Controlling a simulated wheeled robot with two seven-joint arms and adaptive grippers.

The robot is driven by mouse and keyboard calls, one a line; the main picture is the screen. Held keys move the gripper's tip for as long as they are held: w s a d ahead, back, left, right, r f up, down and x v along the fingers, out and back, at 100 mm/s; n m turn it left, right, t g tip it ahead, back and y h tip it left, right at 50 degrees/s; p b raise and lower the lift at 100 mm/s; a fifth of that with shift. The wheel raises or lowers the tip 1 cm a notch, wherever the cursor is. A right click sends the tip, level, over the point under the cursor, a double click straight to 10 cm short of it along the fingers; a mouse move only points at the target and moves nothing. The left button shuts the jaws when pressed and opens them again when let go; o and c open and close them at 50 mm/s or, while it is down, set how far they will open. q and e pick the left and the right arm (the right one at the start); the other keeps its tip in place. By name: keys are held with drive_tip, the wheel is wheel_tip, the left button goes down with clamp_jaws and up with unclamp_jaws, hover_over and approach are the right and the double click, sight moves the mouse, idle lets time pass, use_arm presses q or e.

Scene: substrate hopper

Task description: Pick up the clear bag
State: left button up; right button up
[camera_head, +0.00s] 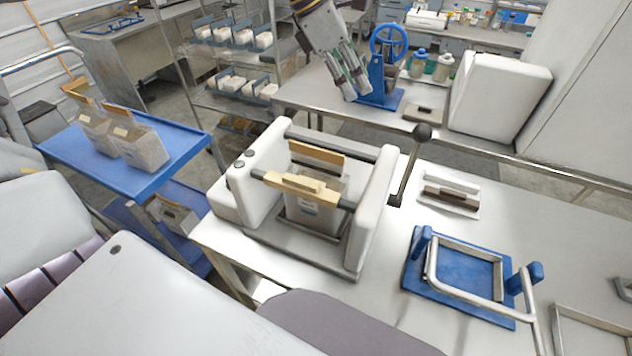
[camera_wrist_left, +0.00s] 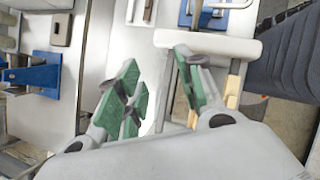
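A clear bag (camera_head: 312,213) stands upright inside the white press-like frame (camera_head: 245,195) on the near table. Wooden strips (camera_head: 298,183) lie across its top and hide part of it. Two more clear bags with pale contents, one on the left (camera_head: 95,130) and one on the right (camera_head: 142,148), stand on the blue cart. My left gripper (camera_head: 356,90) is high in the head view, beyond the frame and apart from the bags. In the left wrist view, its green-padded fingers (camera_wrist_left: 160,75) are spread with nothing between them. My right gripper is out of view.
The blue cart top (camera_head: 180,145) is at the left. A black-knobbed lever (camera_head: 412,165) rises beside the frame. A blue fixture with a metal loop (camera_head: 465,275) and a small tray (camera_head: 450,197) sit right of it. A blue wheeled press (camera_head: 385,70) stands behind.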

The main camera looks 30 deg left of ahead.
sight(317, 151)
use_arm(q)
drive_tip(key=s+a+f+m+g+y, duration=0.3)
drive_tip(key=s+a+m, duration=0.1)
drive_tip(key=s+a, duration=0.1)
drive_tip(key=shift+s+a+f+m+y, duration=0.25)
drive_tip(key=shift+a+m+y, duration=0.05)
drive_tip(key=shift+a, duration=0.35)
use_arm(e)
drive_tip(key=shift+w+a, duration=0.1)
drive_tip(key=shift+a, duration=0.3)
use_arm(q)
drive_tip(key=shift+f, duration=0.1)
drive_tip(key=f, duration=0.4)
drive_tip(key=d+f, duration=0.1)
drive_tip(key=f, duration=0.2)
drive_tip(key=shift+f, duration=0.1)
drive_tip(key=shift+d+f+p, duration=0.15)
drive_tip(key=shift+f+p, duration=0.15)
drive_tip(key=shift+f, duration=0.25)
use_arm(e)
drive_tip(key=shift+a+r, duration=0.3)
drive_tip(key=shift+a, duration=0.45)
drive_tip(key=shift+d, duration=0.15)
